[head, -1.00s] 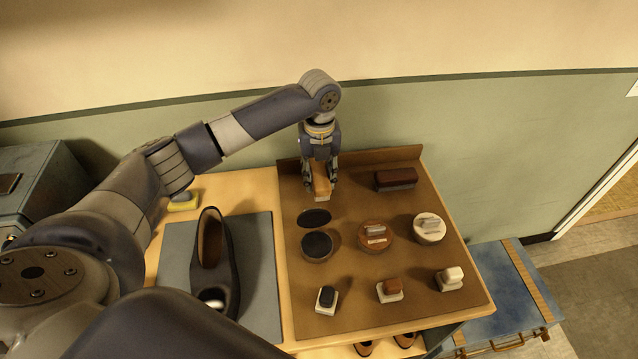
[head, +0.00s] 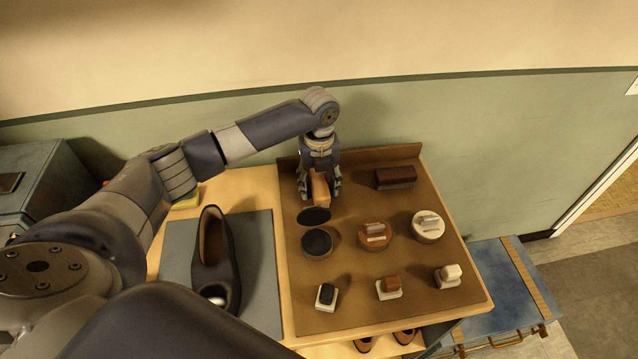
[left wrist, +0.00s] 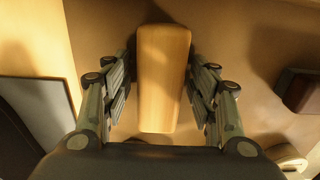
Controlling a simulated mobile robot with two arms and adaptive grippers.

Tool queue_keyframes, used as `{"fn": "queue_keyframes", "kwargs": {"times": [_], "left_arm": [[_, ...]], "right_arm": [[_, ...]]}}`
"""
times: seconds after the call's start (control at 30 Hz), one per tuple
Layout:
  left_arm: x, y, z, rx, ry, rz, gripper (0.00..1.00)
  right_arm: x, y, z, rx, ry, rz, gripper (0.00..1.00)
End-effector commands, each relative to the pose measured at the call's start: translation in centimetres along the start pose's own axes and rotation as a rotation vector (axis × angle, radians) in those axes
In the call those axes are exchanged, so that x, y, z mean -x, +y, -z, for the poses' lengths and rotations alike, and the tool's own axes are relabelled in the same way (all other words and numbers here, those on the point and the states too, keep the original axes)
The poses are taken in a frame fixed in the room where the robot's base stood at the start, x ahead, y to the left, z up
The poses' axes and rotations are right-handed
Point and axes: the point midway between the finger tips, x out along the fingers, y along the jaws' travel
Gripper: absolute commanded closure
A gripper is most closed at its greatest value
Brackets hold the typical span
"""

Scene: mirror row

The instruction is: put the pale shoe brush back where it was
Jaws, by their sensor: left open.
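The pale shoe brush (head: 321,190) is at the back left of the brown board (head: 350,270), just behind a black disc. My left gripper (head: 319,194) is over it, open, with one finger on each side. In the left wrist view the pale brush (left wrist: 163,80) lies lengthwise between the two open fingers (left wrist: 163,92), with narrow gaps beside it. Its underside is hidden, and I cannot tell for sure that it rests flat on the board. My right gripper is not in view.
A dark brush (head: 396,178) lies at the back right. Black (head: 317,243), brown (head: 375,235) and white (head: 428,227) tins stand midway, with small daubers (head: 389,288) in front. The black disc (head: 314,215) is close to my gripper. A dark shoe (head: 214,262) stands on the grey mat (head: 257,250).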

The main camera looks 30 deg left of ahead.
Motion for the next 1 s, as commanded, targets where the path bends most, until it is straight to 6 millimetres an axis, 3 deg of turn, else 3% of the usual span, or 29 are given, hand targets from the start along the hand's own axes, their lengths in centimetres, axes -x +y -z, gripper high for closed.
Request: {"fn": "queue_keyframes", "kwargs": {"times": [0.17,0.27,0.7,1.0], "left_arm": [[0.8,0.0,-0.1,0.0,-0.002,0.002,0.46],[2.3,-0.1,-0.1,-0.001,-0.003,0.004,0.46],[10.9,-0.1,-0.1,0.001,-0.002,0.002,0.46],[12.3,0.0,0.0,0.0,0.001,0.0,0.46]], "right_arm": [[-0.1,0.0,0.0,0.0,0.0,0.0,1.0],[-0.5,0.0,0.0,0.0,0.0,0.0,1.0],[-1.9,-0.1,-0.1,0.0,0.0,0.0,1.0],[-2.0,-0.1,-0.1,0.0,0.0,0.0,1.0]]}}
